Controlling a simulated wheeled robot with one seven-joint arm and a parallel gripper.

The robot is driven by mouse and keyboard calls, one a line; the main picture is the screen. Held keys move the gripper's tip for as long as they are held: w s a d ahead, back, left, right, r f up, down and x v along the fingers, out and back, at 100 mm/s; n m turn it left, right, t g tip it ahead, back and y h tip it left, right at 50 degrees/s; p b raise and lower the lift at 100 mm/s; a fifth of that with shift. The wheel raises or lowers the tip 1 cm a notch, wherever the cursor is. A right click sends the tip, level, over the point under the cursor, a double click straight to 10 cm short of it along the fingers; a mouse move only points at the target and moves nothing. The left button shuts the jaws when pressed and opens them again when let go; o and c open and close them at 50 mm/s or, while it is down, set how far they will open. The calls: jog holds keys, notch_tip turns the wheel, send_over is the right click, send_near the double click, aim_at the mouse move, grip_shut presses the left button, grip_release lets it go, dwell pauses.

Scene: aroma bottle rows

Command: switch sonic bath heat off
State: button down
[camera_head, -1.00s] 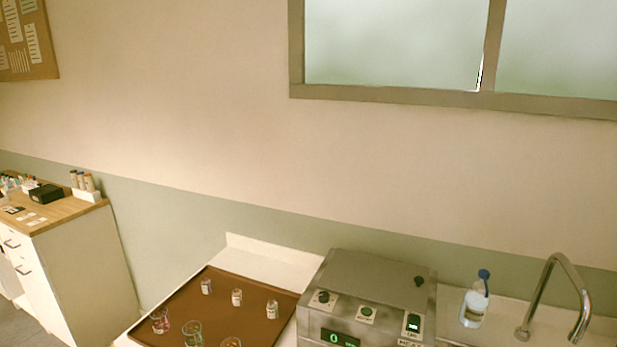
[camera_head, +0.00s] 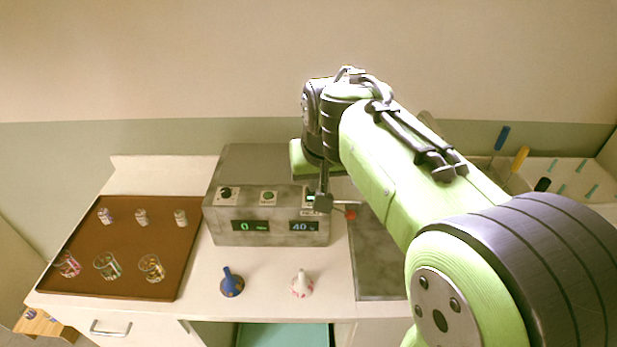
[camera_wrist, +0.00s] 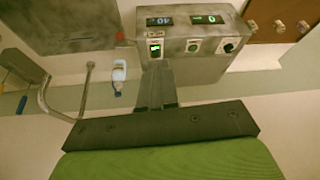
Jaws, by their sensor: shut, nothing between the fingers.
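The sonic bath (camera_head: 232,228) is a grey metal box on the counter; it shows upside down in the wrist view (camera_wrist: 190,65). Its front has a green display reading 0 (camera_head: 250,226) and a bluish display reading 40 (camera_head: 303,226). The heat switch (camera_wrist: 155,47) is a small rocker with a lit green part, beside a green button (camera_wrist: 193,45) and a black knob (camera_wrist: 229,47). In the head view my gripper (camera_head: 324,203) partly covers the switch. My gripper (camera_wrist: 157,66) is shut and empty, its tips close to the switch; I cannot tell whether they touch.
A brown tray (camera_head: 125,240) with several small bottles and glasses stands left of the bath. A blue funnel (camera_head: 231,284) and a pale funnel (camera_head: 301,285) stand in front. A bottle (camera_wrist: 119,76) shows near the tap (camera_wrist: 86,85).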

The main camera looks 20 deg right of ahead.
jog(key=w+d+f+m, duration=0.1)
jog(key=w+d+f, duration=0.1)
jog(key=w, duration=0.5)
jog(key=w+d+f+m+g+p, duration=0.1)
jog(key=w+d+f, duration=0.2)
jog(key=w, duration=0.4)
jog(key=shift+f+h, duration=0.25)
jog(key=shift+h, duration=0.15)
jog(key=p+x, duration=0.1)
jog(key=x, duration=1.2)
jog(key=shift+s+a+f, duration=0.1)
jog(key=shift+f, duration=0.5)
